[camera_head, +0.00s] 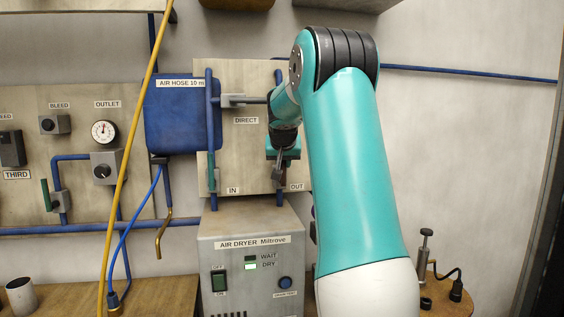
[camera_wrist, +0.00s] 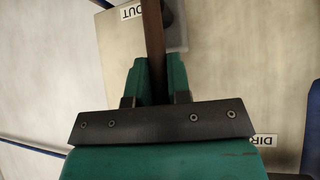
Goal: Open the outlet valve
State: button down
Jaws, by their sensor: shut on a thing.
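The outlet valve's brown lever handle (camera_wrist: 153,30) runs between my fingers in the wrist view, beside the grey valve body (camera_wrist: 173,30) and the OUT label (camera_wrist: 131,12). My gripper (camera_wrist: 157,65) is shut on this handle, with one green finger on each side. In the head view my gripper (camera_head: 278,168) is at the right part of the board, just above the OUT label (camera_head: 296,187). My arm hides part of the board there, and the valve is mostly covered. The handle appears roughly upright in the head view.
The air dryer (camera_head: 250,240) stands below the board, with its DRY lamp lit. The IN valve's green handle (camera_head: 211,178) is on the left pipe. A blue hose reel (camera_head: 182,125) and yellow hose (camera_head: 133,130) are further left.

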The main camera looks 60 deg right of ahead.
jog(key=c, duration=1.1)
grip_release()
jog(key=b+v, duration=0.3)
jog(key=v, duration=1.4)
jog(key=shift+a+r+b, duration=0.1)
jog(key=shift+a+b, duration=0.05)
jog(key=shift+b, duration=0.25)
